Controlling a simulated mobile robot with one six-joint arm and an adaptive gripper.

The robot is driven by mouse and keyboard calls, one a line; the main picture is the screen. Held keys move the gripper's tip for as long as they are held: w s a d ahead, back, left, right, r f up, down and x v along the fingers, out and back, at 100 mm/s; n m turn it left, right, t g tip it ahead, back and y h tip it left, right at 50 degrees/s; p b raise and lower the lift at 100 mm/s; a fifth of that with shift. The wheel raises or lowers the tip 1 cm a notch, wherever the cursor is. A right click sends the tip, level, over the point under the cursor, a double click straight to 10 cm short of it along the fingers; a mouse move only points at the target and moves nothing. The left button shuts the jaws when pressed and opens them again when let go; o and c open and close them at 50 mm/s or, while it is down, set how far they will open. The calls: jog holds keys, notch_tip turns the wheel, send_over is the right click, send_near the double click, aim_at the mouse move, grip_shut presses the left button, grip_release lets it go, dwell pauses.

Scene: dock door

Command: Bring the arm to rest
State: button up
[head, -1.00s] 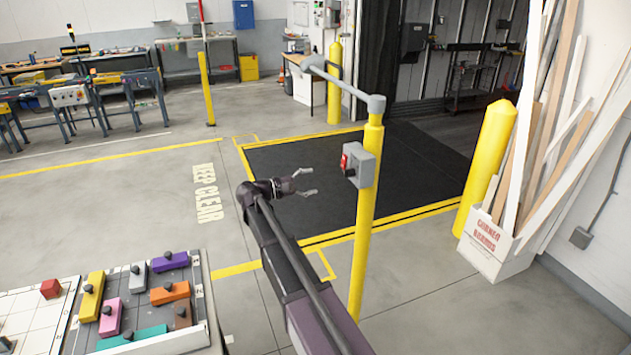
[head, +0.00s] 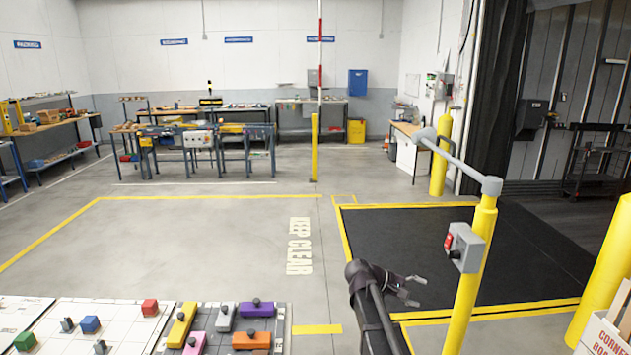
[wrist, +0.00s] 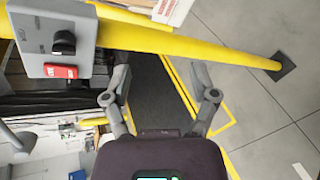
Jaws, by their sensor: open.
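My gripper (head: 411,291) is out in front at the right of the head view, left of a yellow post (head: 472,275). Its two fingers are spread and hold nothing. In the wrist view my gripper (wrist: 160,93) also shows its fingers apart, with dark mat and yellow floor lines between and beyond them. A grey switch box (head: 464,247) with a red switch and a black knob is fixed to the post. In the wrist view the box (wrist: 55,40) is at the upper left, apart from the fingers.
A board with colored blocks (head: 250,340) is at the lower left. A black mat (head: 400,235) edged in yellow lies beyond my arm. A grey bar (head: 455,160) tops the post. A box of corner boards (head: 603,335) is at the right. The floor at center left (head: 200,240) is clear.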

jog(key=s+a+f+m+y, duration=0.3)
jog(key=s+a+f+y, duration=0.2)
jog(key=s, duration=0.4)
jog(key=s+a+f+m+y, duration=0.2)
jog(key=s+a+f+y, duration=0.4)
jog(key=s+y, duration=0.2)
jog(key=shift+s+a+f+m, duration=0.15)
jog(key=shift+s+a+m, duration=0.25)
jog(key=shift+s, duration=0.6)
